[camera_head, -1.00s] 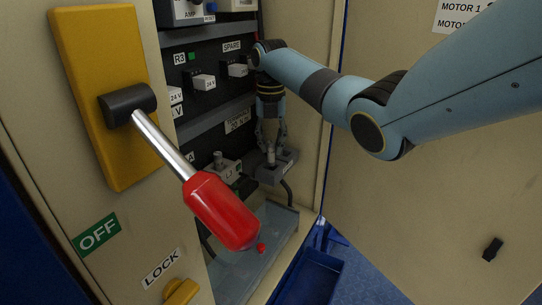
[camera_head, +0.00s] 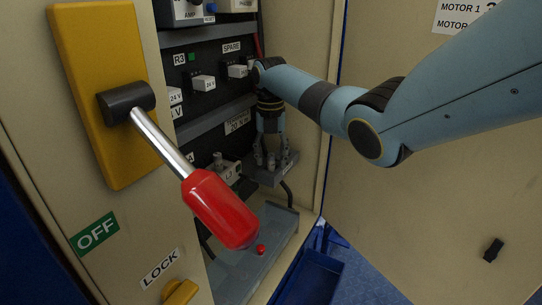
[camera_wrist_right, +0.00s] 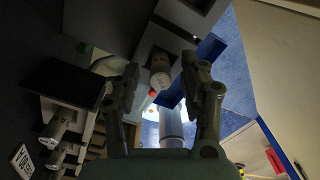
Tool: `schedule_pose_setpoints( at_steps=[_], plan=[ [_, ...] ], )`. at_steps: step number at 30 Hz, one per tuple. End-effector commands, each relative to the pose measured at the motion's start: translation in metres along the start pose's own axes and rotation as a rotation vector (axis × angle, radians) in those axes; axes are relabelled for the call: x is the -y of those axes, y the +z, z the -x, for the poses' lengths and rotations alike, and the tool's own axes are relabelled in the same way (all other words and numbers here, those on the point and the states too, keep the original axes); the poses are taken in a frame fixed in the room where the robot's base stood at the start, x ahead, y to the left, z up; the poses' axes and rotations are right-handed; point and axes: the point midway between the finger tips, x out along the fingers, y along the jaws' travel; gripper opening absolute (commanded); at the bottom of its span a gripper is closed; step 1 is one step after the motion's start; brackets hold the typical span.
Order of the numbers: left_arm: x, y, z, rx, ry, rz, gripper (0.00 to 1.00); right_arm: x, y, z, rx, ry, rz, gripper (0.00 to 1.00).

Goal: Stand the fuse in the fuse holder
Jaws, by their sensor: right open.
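The fuse (camera_head: 271,161) stands upright, as far as I can tell, in the grey fuse holder (camera_head: 288,168) low inside the cabinet. My right gripper (camera_head: 270,160) points down over it, with its fingers spread on both sides of the fuse. In the right wrist view the pale fuse (camera_wrist_right: 159,74) lies between my two open fingers, with gaps beside it. How deep it sits in the holder is hidden. My left gripper does not show.
Another holder with a fuse (camera_head: 218,160) sits to the left. The red lever handle (camera_head: 220,210) juts out in front. A grey tray (camera_head: 240,275) with a red part (camera_head: 261,249) lies below. The open cabinet door (camera_head: 430,220) stands at the right.

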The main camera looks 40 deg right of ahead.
Motion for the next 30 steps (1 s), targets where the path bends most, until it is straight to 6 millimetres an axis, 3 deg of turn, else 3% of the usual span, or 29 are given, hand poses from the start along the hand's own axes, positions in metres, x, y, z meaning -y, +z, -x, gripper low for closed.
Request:
schedule_pose_setpoints(
  at_steps=[5,19,24,30],
  plan=[
    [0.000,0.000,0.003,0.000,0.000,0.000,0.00,0.000,0.001,0.013,0.003,0.001,0.000,0.44],
    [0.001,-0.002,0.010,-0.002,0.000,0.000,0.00,-0.001,0.001,0.108,0.003,0.002,0.000,0.44],
    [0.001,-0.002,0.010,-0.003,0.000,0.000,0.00,0.000,0.000,0.121,0.000,0.001,0.000,0.44],
    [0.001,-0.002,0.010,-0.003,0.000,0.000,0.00,0.000,0.000,0.123,0.000,0.001,0.000,0.44]
  ],
)
